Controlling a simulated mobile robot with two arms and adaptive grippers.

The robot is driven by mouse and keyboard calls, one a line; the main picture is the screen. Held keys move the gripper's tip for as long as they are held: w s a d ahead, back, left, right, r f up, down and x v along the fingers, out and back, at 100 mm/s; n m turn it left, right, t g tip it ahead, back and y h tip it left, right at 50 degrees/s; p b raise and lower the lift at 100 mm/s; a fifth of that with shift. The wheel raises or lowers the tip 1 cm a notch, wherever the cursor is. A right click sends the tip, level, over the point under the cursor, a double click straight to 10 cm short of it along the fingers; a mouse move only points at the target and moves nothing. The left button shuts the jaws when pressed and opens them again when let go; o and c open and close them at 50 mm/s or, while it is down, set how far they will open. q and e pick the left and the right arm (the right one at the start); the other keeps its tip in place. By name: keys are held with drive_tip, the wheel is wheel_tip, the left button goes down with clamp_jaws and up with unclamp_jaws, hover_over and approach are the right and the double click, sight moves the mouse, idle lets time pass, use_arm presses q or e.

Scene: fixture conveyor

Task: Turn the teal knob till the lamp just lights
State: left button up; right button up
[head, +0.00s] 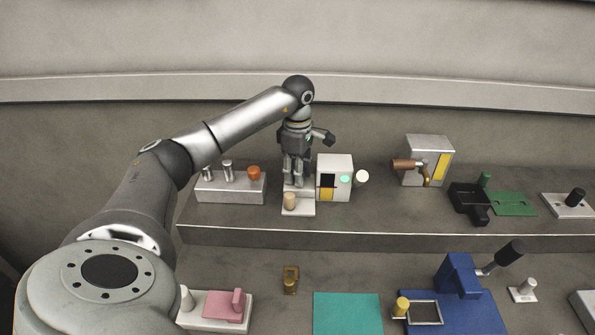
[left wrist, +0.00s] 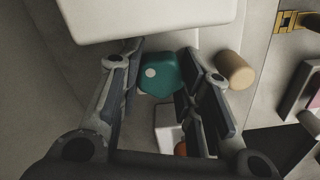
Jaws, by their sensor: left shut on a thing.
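The teal knob (left wrist: 158,78), with a white dot on its top, sits between the fingers of my left gripper (left wrist: 160,66) in the left wrist view. My left gripper (head: 297,182) points down over a small pale base (head: 298,210) on the raised shelf and is shut on the knob. The fingers hide the knob in the head view. A tan cylinder (head: 289,200) stands at the front of this base and also shows in the left wrist view (left wrist: 235,70). It looks unlit; I cannot tell if it is the lamp. My right gripper is not in view.
A white box (head: 334,164) with a pale green disc stands close on the right. A grey block (head: 229,188) with levers and an orange knob stands close on the left. A brass piece (head: 290,280) and a teal mat (head: 348,315) lie on the lower level.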

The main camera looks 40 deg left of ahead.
use_arm(q)
drive_tip(key=o, duration=1)
drive_tip(key=shift+r, duration=0.1)
wheel_tip(320, 180, up, 12)
drive_tip(key=shift+f, duration=0.1)
